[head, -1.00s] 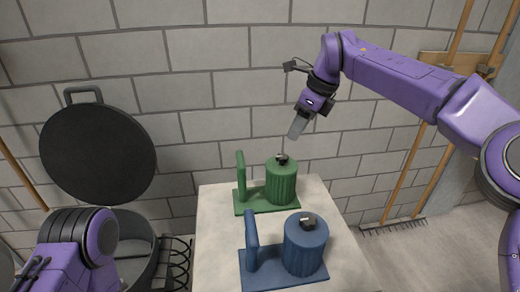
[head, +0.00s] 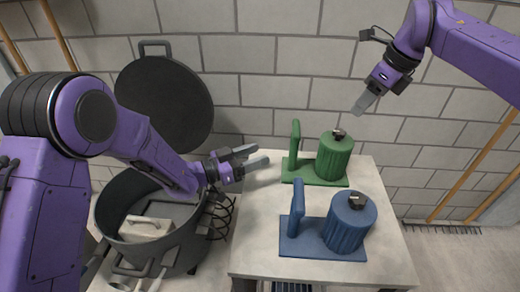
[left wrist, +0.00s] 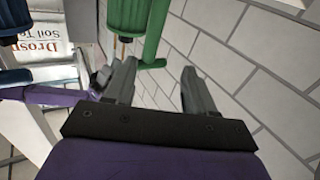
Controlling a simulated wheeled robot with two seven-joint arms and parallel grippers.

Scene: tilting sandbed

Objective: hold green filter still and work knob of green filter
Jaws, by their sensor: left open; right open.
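The green filter (head: 334,158) stands at the back of the pale table, a ribbed cylinder on a base with an upright green handle (head: 294,146) at its left. Its dark knob (head: 339,134) sits on top. My left gripper (head: 254,158) is open and empty, left of the green handle and apart from it. In the left wrist view the green filter (left wrist: 140,20) shows at the top, beyond the open fingers (left wrist: 155,85). My right gripper (head: 362,103) hangs above and right of the green filter, empty, its fingers close together from this side.
A similar blue filter (head: 348,226) with a dark knob stands in front on the same table (head: 262,240). A dark pot (head: 190,245) with its round lid (head: 165,98) raised stands at the left. A block wall is close behind.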

